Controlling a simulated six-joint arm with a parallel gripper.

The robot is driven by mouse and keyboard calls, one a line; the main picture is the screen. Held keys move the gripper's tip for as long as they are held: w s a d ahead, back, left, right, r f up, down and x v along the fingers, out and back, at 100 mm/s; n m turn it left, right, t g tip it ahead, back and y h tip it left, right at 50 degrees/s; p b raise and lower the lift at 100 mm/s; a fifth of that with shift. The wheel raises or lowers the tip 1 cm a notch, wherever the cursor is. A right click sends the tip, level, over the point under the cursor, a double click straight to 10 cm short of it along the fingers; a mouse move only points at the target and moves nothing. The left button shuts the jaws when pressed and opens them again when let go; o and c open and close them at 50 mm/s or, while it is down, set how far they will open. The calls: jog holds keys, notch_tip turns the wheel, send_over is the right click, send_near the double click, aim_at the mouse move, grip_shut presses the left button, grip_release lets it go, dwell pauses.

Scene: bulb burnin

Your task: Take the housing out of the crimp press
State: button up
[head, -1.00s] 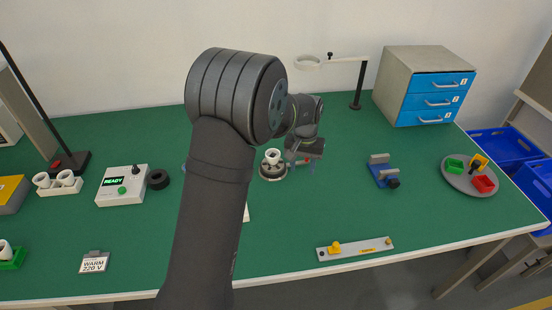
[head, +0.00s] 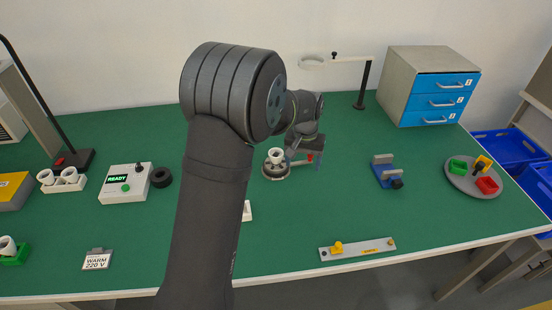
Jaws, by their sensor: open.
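The crimp press (head: 276,173) looks to be the round dark-grey base near the middle of the green table. A white housing (head: 277,156) sits upright in its centre. A bar runs right from the press to a red tip (head: 310,158). My gripper (head: 306,160) hangs down just right of the press, close to this bar and its red tip. It is open; one thin finger shows right of the red tip, and the other is hard to make out. I cannot tell whether a finger touches the bar. My gripper is apart from the housing.
A control box (head: 125,184) reading READY and a black ring (head: 161,177) stand left. A blue fixture (head: 387,171) and a round tray (head: 473,178) of coloured bins stand right. My arm hides part of the table left of the press.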

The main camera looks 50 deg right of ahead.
aim_at(276, 155)
jog(key=w+a+r+n+t+h, duration=0.2)
jog(key=w+a+r+h, duration=0.15)
jog(key=w+r, duration=0.6)
jog(key=x, duration=1)
jog(key=s+x, duration=0.1)
jog(key=x, duration=0.4)
jog(key=shift+a+f, duration=0.1)
jog(key=shift+f, duration=0.05)
jog(key=c, duration=1.1)
jog(key=shift+r, duration=0.8)
notch_tip(276, 155, up, 3)
jog(key=shift+f, duration=0.15)
jog(key=shift+s+a+r, duration=0.15)
jog(key=shift+s+r, duration=1.75)
jog(key=shift+s+a+r, duration=0.2)
jog(key=shift+s+r, duration=1.65)
jog(key=shift+s, duration=0.1)
jog(key=shift+s+a+r, duration=0.15)
jog(key=shift+s+r, duration=1.75)
